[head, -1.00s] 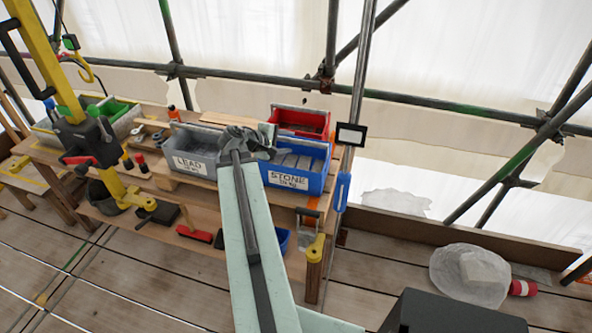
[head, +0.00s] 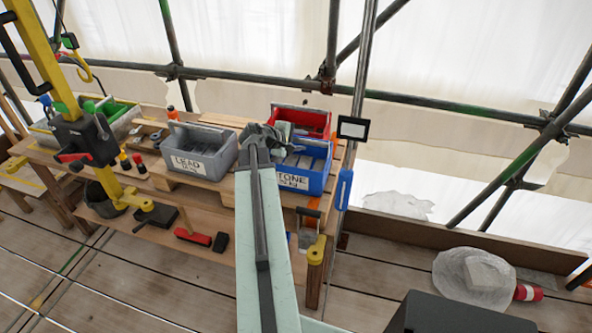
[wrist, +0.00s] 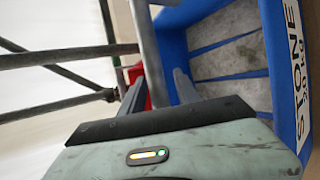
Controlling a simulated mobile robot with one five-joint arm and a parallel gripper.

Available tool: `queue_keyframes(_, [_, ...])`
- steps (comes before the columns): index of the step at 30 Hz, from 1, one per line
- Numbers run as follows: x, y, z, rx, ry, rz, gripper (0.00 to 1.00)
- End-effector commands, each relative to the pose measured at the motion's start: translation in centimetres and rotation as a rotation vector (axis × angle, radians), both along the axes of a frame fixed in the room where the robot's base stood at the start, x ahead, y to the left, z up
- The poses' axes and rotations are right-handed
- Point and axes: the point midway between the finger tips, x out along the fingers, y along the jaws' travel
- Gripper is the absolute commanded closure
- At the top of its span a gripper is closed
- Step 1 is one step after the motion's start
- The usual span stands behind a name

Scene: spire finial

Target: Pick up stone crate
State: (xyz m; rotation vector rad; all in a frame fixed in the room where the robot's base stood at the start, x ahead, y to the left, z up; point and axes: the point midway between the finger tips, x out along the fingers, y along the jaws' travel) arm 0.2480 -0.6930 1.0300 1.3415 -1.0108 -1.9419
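The stone crate is a blue bin with a white STONE label; in the head view it (head: 317,180) stands on the wooden bench, partly hidden by my arm. It fills the right of the wrist view (wrist: 262,75), with grey stone slabs inside. A metal bar like a carry handle (wrist: 147,40) runs along its left side there. My gripper (wrist: 158,88) is open, its two fingers apart on either side of the lower end of that bar. Whether they touch it I cannot tell. In the head view my gripper (head: 272,135) is over the crate's left side.
A grey LEAD crate (head: 200,155) stands close to the left. A red bin (head: 302,120) is just behind the stone crate. A scaffold pole (head: 357,100) with a small dark-framed panel (head: 353,128) rises to the right. A yellow post (head: 70,105) stands at the left.

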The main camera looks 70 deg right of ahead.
Motion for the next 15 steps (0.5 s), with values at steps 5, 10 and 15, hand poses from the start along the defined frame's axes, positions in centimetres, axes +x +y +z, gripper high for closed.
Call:
queue_keyframes(5, [0.00, 0.01, 0.02, 0.000, 0.000, 0.000, 1.00])
queue_keyframes(10, [-0.02, 0.01, 0.02, 0.000, -0.001, -0.001, 1.00])
queue_keyframes(15, [-0.03, 0.00, 0.01, 0.000, 0.000, -0.001, 1.00])
